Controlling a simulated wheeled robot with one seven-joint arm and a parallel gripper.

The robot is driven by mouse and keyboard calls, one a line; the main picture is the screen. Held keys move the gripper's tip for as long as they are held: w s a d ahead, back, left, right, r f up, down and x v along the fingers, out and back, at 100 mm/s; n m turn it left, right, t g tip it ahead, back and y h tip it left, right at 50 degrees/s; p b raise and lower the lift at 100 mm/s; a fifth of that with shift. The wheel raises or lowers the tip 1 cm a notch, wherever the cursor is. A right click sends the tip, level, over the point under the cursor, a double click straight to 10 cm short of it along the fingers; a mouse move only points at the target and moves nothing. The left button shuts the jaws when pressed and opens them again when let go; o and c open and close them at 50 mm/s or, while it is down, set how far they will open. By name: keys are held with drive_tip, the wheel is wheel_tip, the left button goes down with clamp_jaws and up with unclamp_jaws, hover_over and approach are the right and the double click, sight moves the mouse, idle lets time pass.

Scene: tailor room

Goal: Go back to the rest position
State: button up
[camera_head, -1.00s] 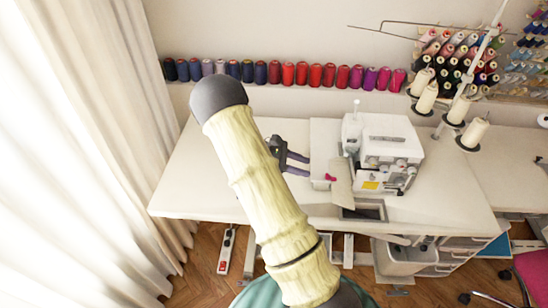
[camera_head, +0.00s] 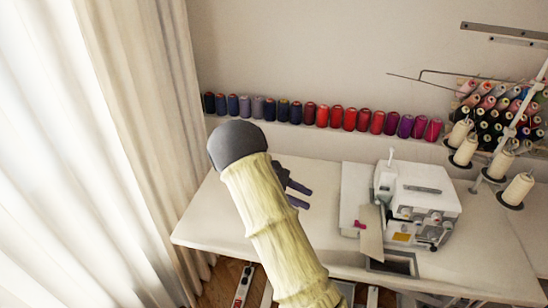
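My gripper (camera_head: 305,198) shows in the head view just right of my pale, ridged arm, over the white sewing table (camera_head: 325,230). Its two dark fingers point right and stand apart with a gap between them, so it is open. Nothing shows between the fingers. The arm hides the rest of the gripper.
A white sewing machine (camera_head: 425,205) with a beige cloth (camera_head: 371,232) stands on the table to the right of my gripper. Several thread spools (camera_head: 336,117) line the wall shelf. Cream cones (camera_head: 517,190) stand at the right. A white curtain (camera_head: 90,150) hangs at the left.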

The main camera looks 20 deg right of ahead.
drive_tip(key=s+a+r+m+t+y+p, duration=0.1)
drive_tip(key=s+a+r+m+t+y, duration=0.2)
drive_tip(key=s+a+m+t+y, duration=0.2)
drive_tip(key=s+a+r+m+t+y+p, duration=0.1)
drive_tip(key=s+a+r+m+t+y, duration=0.3)
drive_tip(key=s, duration=0.6)
drive_tip(key=a+m+y, duration=0.2)
drive_tip(key=a, duration=0.1)
drive_tip(key=shift+s+r+m+t+y+p, duration=0.2)
drive_tip(key=shift+m+t+y+p, duration=0.1)
drive_tip(key=shift+t+p, duration=0.1)
drive_tip(key=shift+a, duration=0.1)
